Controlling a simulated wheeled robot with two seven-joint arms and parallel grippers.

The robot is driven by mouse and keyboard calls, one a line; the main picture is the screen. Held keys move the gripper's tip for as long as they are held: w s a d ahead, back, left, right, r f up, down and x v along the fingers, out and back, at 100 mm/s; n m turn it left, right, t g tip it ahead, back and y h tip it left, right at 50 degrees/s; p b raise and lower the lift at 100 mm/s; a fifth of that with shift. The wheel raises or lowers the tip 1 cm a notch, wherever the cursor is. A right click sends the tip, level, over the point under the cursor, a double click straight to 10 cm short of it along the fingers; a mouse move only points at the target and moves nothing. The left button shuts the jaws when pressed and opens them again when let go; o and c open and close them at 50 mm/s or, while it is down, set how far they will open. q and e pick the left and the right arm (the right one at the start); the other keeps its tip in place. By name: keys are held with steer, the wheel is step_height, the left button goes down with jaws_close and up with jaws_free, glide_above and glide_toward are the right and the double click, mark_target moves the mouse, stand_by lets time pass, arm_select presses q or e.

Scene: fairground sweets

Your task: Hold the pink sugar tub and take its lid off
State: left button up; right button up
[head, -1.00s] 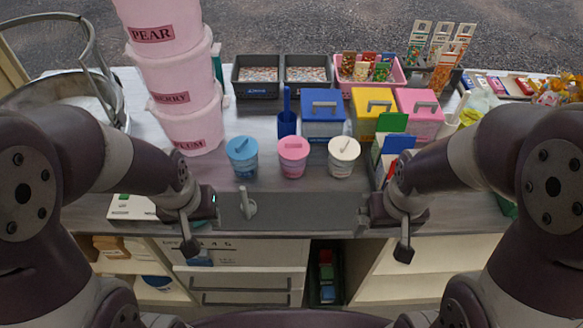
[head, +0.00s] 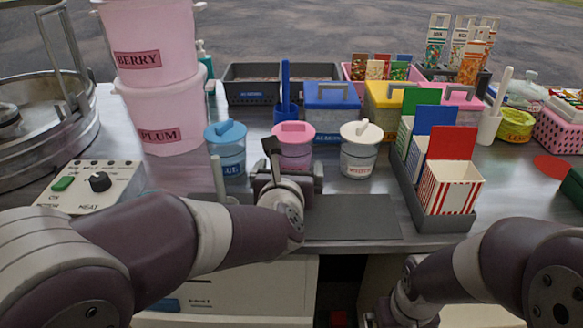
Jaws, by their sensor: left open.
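The pink sugar tub (head: 296,155) stands upright on the counter between a blue tub (head: 227,160) and a white tub (head: 359,160). Its pink lid (head: 293,131) with a raised grip is on it. My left gripper (head: 289,169) is open, low in front of the pink tub, and its wrist hides the tub's lower front. I cannot tell whether the fingers touch the tub. My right gripper (head: 400,308) is low at the bottom edge, in front of the counter; its jaws cannot be made out.
A grey rack of striped bags (head: 431,221) stands right of the tubs. Stacked pink buckets (head: 163,112) and a control box (head: 97,187) are at left. Lidded boxes (head: 331,121) and a blue scoop (head: 286,85) stand behind. A dark mat (head: 350,217) lies bare in front.

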mark_target(292, 154)
arm_select(q)
steer(key=b+x, duration=0.2)
steer(key=x, duration=0.6)
steer(key=shift+w+f, duration=0.15)
steer(key=shift+f, duration=0.05)
steer(key=shift+w, duration=0.15)
steer(key=c, duration=0.5)
steer(key=shift+r, duration=0.25)
steer(key=shift+c, duration=0.3)
steer(key=shift+r, duration=0.5)
